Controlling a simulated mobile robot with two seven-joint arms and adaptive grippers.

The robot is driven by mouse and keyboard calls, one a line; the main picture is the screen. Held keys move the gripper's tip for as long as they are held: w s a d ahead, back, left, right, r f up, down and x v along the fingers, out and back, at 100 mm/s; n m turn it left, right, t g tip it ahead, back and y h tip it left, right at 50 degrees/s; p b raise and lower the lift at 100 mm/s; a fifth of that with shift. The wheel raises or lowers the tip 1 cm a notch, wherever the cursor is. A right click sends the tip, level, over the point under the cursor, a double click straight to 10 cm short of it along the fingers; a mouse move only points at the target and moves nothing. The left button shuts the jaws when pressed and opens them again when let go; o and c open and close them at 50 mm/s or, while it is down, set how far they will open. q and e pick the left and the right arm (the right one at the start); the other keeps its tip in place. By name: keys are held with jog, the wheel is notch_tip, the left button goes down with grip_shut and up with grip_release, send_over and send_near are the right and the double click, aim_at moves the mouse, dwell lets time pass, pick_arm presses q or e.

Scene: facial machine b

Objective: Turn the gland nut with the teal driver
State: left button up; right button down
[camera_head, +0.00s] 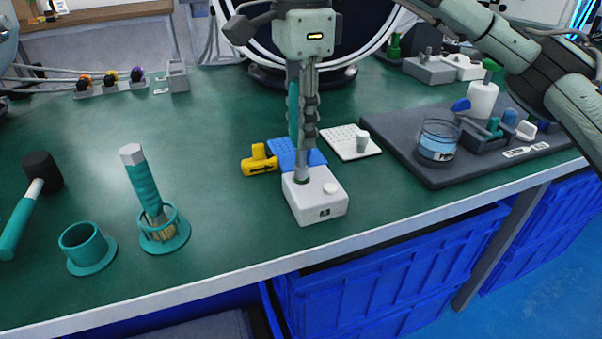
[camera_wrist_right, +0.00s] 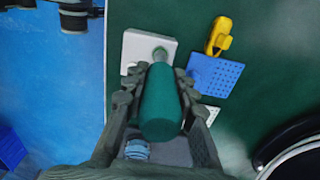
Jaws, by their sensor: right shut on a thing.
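The teal driver (camera_head: 293,112) stands about upright above a white block (camera_head: 318,210) near the table's front edge. My right gripper (camera_head: 305,118) is shut on its handle. The driver's grey lower end (camera_head: 301,172) meets the block's top at the back left; I cannot tell how it seats on the gland nut, which it hides. A small pale round cap (camera_head: 330,188) sits on the block's right part. In the right wrist view the teal handle (camera_wrist_right: 160,108) lies between the fingers, with the grey shaft (camera_wrist_right: 160,54) over the white block (camera_wrist_right: 132,46). My left gripper is not in view.
A blue perforated plate (camera_head: 310,158) and a yellow piece (camera_head: 260,160) lie just behind the block. A white perforated plate (camera_head: 372,150) and a dark tray (camera_head: 432,176) with a beaker (camera_head: 438,144) are to the right.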

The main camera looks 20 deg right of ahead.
jog(key=shift+m, duration=0.4)
jog(key=shift+r, duration=0.1)
jog(key=shift+r+p, duration=2.15)
jog(key=shift+r, duration=0.3)
